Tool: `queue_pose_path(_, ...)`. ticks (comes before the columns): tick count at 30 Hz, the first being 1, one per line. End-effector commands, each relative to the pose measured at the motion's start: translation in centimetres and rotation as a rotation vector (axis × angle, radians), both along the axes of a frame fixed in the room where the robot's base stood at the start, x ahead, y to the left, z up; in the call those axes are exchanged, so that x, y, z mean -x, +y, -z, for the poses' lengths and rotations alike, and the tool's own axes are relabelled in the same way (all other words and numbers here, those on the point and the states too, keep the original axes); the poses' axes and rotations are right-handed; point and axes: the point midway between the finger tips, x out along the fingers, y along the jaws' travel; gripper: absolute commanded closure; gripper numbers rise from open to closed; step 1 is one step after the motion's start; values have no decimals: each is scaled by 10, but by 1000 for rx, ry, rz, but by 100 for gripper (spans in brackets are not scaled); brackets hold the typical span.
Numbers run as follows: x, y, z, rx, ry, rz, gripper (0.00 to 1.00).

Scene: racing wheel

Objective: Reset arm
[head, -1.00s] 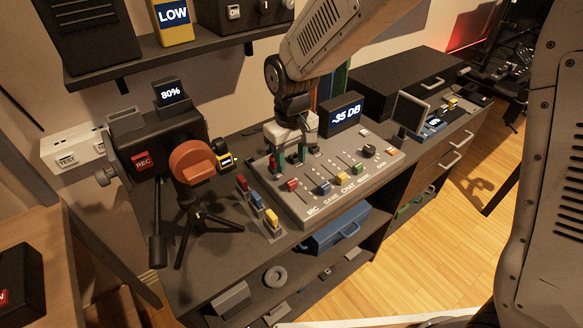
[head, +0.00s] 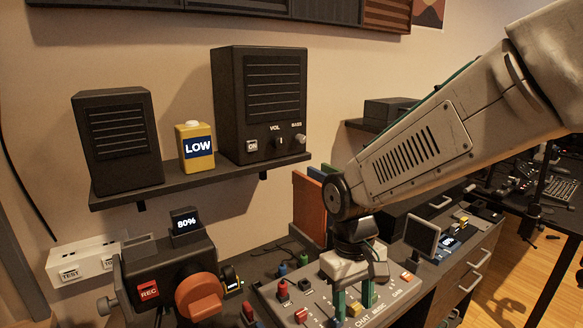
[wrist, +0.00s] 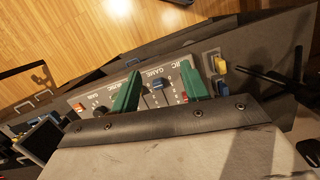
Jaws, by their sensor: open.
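My gripper (head: 354,299) is at the end of my arm, pointing down over the mixer panel (head: 272,298) on the desk. Its two green fingers stand apart with nothing held between them. I cannot tell whether the fingers touch the panel.
A camera with an orange lens (head: 199,297) stands left of the panel. A shelf (head: 205,183) above holds two black speakers and a yellow LOW canister (head: 196,147). A small screen (head: 422,236) stands right of the panel.

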Motion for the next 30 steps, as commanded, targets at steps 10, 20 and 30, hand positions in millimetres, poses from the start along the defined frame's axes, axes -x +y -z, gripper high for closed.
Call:
queue_pose_path(10, 95, -99, -70, -18, -71, 234, 55)
queue_pose_path(20, 152, -144, -97, -51, -233, 410, 55)
queue_pose_path(30, 155, -152, -106, -56, -282, 452, 55)
